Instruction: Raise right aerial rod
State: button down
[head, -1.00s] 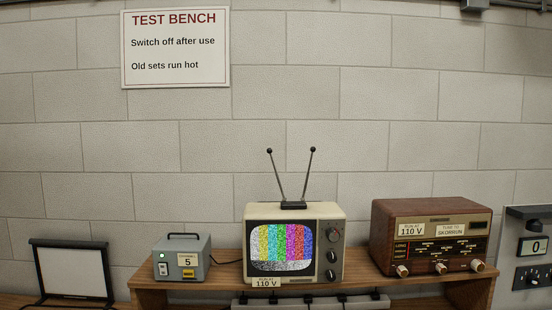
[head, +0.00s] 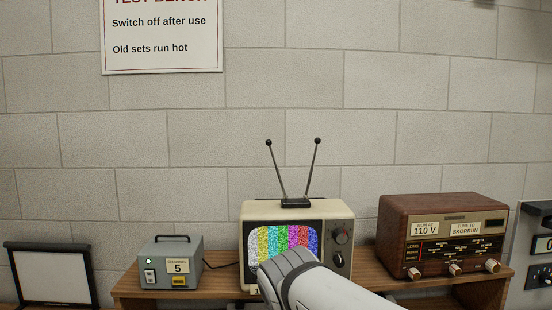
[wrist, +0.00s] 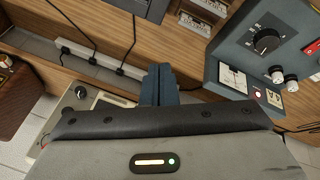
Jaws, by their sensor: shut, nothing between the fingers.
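The cream television (head: 262,212) stands on the wooden bench with coloured bars and snow on its screen. Its right aerial rod (head: 314,165) is thin and dark with a round tip and leans slightly right. The left aerial rod (head: 275,165) leans left, so the two form a V on a black base (head: 295,203). My arm covers the lower right of the screen in the head view, where my fingers cannot be seen. In the wrist view my gripper (wrist: 160,70) has its dark blue fingers together and empty. No aerial rod shows there.
A brown radio (head: 442,204) stands right of the television, and a grey box (head: 170,262) with a green light stands left. A framed white panel (head: 48,277) is at far left. The wrist view shows a power strip (wrist: 90,60) and a blue-grey knobbed panel (wrist: 232,45).

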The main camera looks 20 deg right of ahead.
jog(key=w+d+r+n+t+h+b, duration=0.25)
jog(key=w+r+h, duration=0.25)
jog(key=w+r, duration=0.8)
jog(key=w+d+r+n+t+h+b, duration=0.15)
jog(key=w+r+t+h, duration=0.3)
jog(key=w+r, duration=0.9)
jog(key=w+d+r+p, duration=0.1)
jog(key=d+p, duration=0.3)
jog(key=d, duration=0.6)
jog(key=shift+w+d+r+h, duration=0.25)
jog(key=shift+w+r+h, duration=0.15)
jog(key=shift+w, duration=0.25)
